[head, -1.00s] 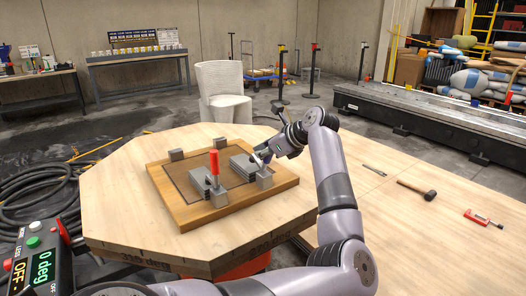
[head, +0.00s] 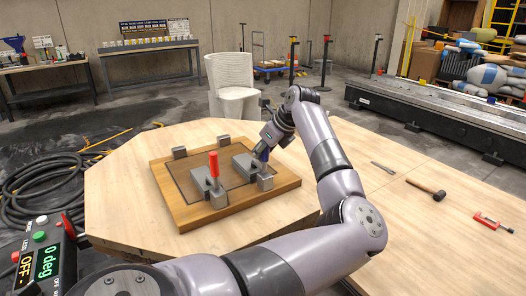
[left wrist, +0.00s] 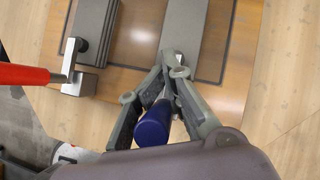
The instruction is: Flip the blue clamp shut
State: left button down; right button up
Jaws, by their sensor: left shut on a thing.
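The blue clamp's handle (head: 264,156) stands raised and tilted above its grey metal block at the right of the wooden board (head: 190,213). In the left wrist view the blue handle (left wrist: 152,127) lies between the fingers of my left gripper (left wrist: 170,85). My left gripper (head: 261,149) is shut on it, and its fingers hide part of the handle and lever in the head view. The clamp's metal lever runs forward between the fingers. My right gripper is not in view.
A red-handled clamp (head: 213,165) stands upright left of the blue one; its handle also shows in the left wrist view (left wrist: 25,75). Grey bars lie on the board. A hammer (head: 427,189) and a red tool (head: 490,221) lie on the clear tabletop to the right.

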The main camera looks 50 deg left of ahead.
pick_arm(q)
jog(key=shift+s+a+f, duration=0.1)
jog(key=shift+s+a, duration=0.05)
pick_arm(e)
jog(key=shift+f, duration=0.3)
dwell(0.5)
pick_arm(q)
jog(key=c, duration=1.5)
grip_release()
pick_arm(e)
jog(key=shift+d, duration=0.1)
pick_arm(q)
jog(key=shift+r, duration=0.2)
jog(key=v, duration=1.2)
jog(key=shift+a, duration=0.1)
